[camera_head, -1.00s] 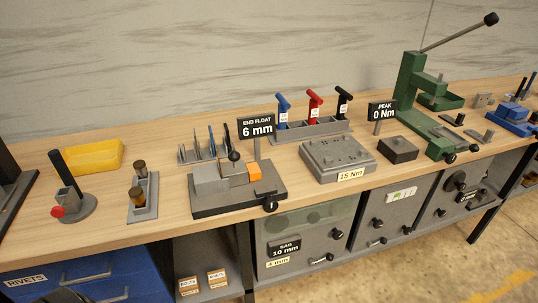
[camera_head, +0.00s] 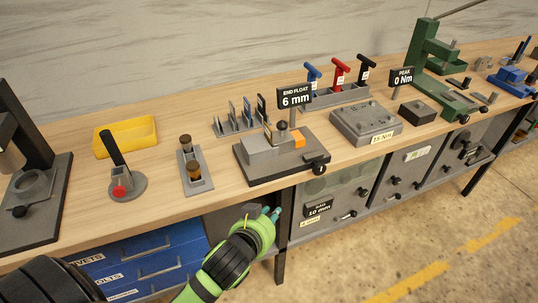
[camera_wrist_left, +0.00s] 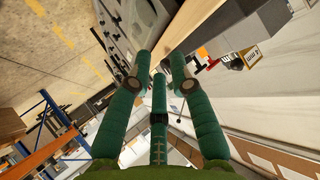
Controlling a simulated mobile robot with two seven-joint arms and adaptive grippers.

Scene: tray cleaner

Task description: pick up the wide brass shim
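A slotted rack (camera_head: 241,127) on the bench holds several thin upright plates (camera_head: 247,109). The plates look grey, blue and dark; I cannot tell which, if any, is the wide brass shim. My left gripper (camera_head: 270,213) is in front of the bench edge, below the top, in front of the dark cubby beside the blue drawers. It is well short of the rack. In the left wrist view its green fingers (camera_wrist_left: 161,62) are spread apart with nothing between them. My right gripper is not in view.
The end float fixture (camera_head: 283,152), with its sign (camera_head: 294,97) and black knob, stands in front of the rack. Bare bench top lies between these and the fixture.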

